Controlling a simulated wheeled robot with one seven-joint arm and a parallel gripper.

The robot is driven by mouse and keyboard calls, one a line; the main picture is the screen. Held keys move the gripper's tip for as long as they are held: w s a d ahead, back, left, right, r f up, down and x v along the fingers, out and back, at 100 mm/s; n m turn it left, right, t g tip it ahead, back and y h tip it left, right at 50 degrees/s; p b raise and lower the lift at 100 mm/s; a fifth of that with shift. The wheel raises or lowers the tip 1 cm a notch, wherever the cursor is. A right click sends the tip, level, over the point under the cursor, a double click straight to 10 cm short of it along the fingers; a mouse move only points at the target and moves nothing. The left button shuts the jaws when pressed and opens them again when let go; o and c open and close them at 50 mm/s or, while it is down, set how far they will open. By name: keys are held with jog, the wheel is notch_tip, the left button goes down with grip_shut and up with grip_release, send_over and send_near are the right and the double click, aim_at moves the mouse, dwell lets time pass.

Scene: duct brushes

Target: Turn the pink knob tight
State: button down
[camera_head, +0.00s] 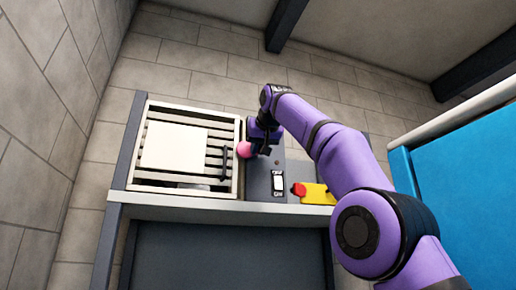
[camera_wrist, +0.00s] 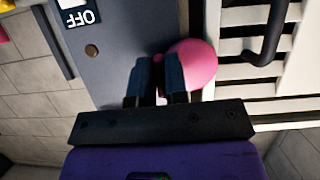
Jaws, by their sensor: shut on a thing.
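The pink knob (camera_head: 243,149) is round and sits at the right edge of the slatted vent frame, beside the grey panel. It also shows in the wrist view (camera_wrist: 192,64), partly behind my fingers. My gripper (camera_head: 262,146) reaches it from above and right. In the wrist view my gripper (camera_wrist: 160,75) has its dark fingers close together at the knob's left side, shut on part of it. The exact contact is hidden by the fingers.
The grey panel (camera_head: 262,181) carries a switch (camera_head: 278,182); OFF is legible in the wrist view. A yellow object with a red end (camera_head: 314,192) lies to the right. The slatted vent (camera_head: 150,180) has a white plate and dark handle. A blue surface (camera_head: 465,180) stands at far right.

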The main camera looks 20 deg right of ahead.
jog(key=shift+w+f+m, duration=0.15)
jog(key=shift+m, duration=0.15)
dwell(0.4)
jog(key=c, duration=1.1)
grip_release()
jog(key=shift+c, duration=0.2)
jog(key=v, duration=1.1)
jog(key=shift+d, duration=0.1)
jog(key=s+d+f+g, duration=0.2)
jog(key=s+f, duration=0.7)
jog(key=f, duration=1)
jog(key=s+d+f+g, duration=0.2)
jog(key=s+f, duration=0.7)
jog(key=f, duration=1)
jog(key=s+d+f+g, duration=0.2)
jog(key=s+f, duration=0.7)
jog(key=f, duration=1.1)
jog(key=shift+d+g, duration=0.4)
jog(key=shift+g, duration=0.7)
